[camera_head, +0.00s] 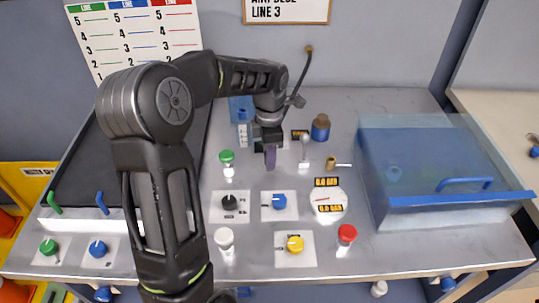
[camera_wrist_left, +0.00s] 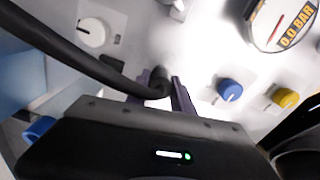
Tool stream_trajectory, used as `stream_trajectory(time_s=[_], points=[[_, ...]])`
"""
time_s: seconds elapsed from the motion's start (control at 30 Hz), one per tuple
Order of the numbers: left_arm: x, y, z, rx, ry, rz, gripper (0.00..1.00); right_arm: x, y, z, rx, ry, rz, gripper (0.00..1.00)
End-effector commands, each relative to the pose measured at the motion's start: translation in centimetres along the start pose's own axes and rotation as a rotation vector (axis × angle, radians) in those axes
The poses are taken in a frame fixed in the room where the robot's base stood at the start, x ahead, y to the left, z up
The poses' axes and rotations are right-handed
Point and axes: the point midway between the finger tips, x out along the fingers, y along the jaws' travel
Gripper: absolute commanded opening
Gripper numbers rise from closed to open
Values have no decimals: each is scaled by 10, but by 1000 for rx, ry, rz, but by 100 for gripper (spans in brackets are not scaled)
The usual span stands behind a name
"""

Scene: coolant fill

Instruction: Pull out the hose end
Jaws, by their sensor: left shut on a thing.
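The dark hose (camera_head: 303,72) comes off the back wall and runs down behind my left wrist in the head view. In the left wrist view the black hose (camera_wrist_left: 95,62) crosses from the upper left, and its end lies between the purple-grey fingers. My left gripper (camera_head: 270,156) points down over the panel and is shut on the hose end; the fingers also show in the left wrist view (camera_wrist_left: 162,92). Whatever the hose end sits in is hidden by the gripper. A blue container with a scale (camera_head: 241,110) stands just left of the gripper. My right gripper is not seen.
A green button (camera_head: 227,157), a lever switch (camera_head: 304,152) and a brass valve (camera_head: 331,163) are close by. A brown and blue bottle (camera_head: 320,128) stands behind. Knobs and a round gauge (camera_head: 327,202) are in front. A clear blue cover (camera_head: 440,160) fills the right side.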

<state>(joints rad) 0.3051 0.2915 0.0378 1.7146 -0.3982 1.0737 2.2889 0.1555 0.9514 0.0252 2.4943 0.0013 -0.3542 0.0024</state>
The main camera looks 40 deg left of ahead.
Motion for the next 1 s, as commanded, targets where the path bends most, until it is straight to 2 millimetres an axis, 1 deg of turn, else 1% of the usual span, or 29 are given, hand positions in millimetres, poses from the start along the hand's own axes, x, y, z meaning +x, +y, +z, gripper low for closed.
stream_trajectory(time_s=[0.27, 0.57, 1.0], points=[[-5, 0, 0, 0, 0, 0, 2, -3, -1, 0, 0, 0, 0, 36], [-6, 0, 0, 0, 0, 0, 2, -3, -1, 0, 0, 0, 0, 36], [-28, 0, 0, 0, -1, 1, 2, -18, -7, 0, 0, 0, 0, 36]])
